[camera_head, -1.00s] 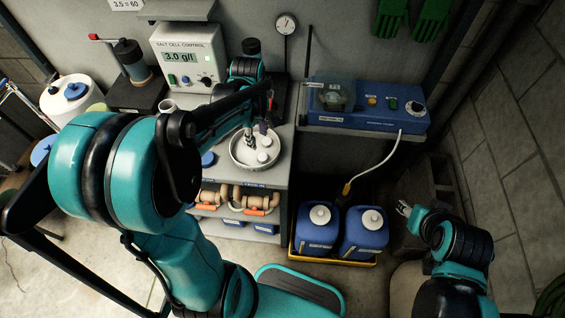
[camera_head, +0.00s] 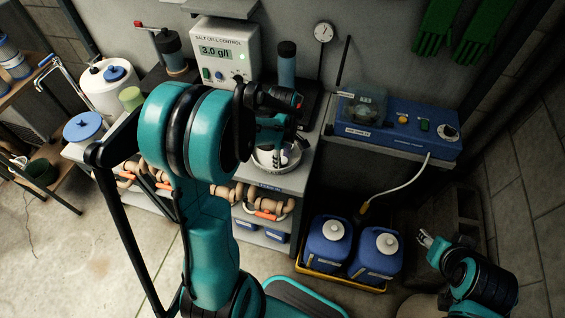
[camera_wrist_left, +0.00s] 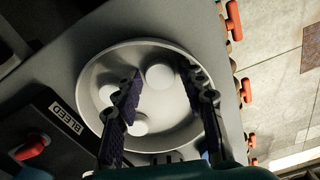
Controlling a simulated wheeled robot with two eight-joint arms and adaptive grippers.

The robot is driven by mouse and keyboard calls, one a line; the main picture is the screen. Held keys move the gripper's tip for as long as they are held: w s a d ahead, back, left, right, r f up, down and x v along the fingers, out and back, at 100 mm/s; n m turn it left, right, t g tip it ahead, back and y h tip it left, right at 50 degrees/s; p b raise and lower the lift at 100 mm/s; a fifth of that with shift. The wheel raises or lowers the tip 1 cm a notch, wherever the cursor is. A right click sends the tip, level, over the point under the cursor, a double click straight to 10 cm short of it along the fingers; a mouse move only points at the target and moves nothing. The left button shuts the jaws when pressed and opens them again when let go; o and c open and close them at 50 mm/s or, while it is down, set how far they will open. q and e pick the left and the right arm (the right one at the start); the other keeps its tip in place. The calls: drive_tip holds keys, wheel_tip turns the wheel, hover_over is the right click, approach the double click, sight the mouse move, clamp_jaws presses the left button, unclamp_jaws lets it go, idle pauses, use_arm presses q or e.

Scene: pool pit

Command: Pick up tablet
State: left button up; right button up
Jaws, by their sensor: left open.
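Several round white tablets lie in a pale shallow bowl (camera_wrist_left: 95,72) in the left wrist view. One tablet (camera_wrist_left: 160,76) shows between the fingertips of my left gripper (camera_wrist_left: 159,69), which is open. Another tablet (camera_wrist_left: 108,95) lies left of the left finger, and one (camera_wrist_left: 138,124) is lower, between the fingers. I cannot tell whether the fingers touch a tablet. In the head view my left gripper (camera_head: 278,155) points down over the bowl (camera_head: 290,163), and my arm hides much of it. My right gripper (camera_head: 426,240) is at the lower right, small, away from the bowl.
The bowl stands on a grey bench, with a black block (camera_wrist_left: 58,135) beside it. A salt cell control box (camera_head: 225,50) stands behind. A blue device (camera_head: 400,135) is on the right. Blue canisters (camera_head: 326,244) stand in a yellow tray below. Pipes with orange handles run under the bench.

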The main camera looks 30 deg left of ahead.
use_arm(q)
drive_tip(key=c, duration=0.7)
drive_tip(key=shift+r, duration=0.15)
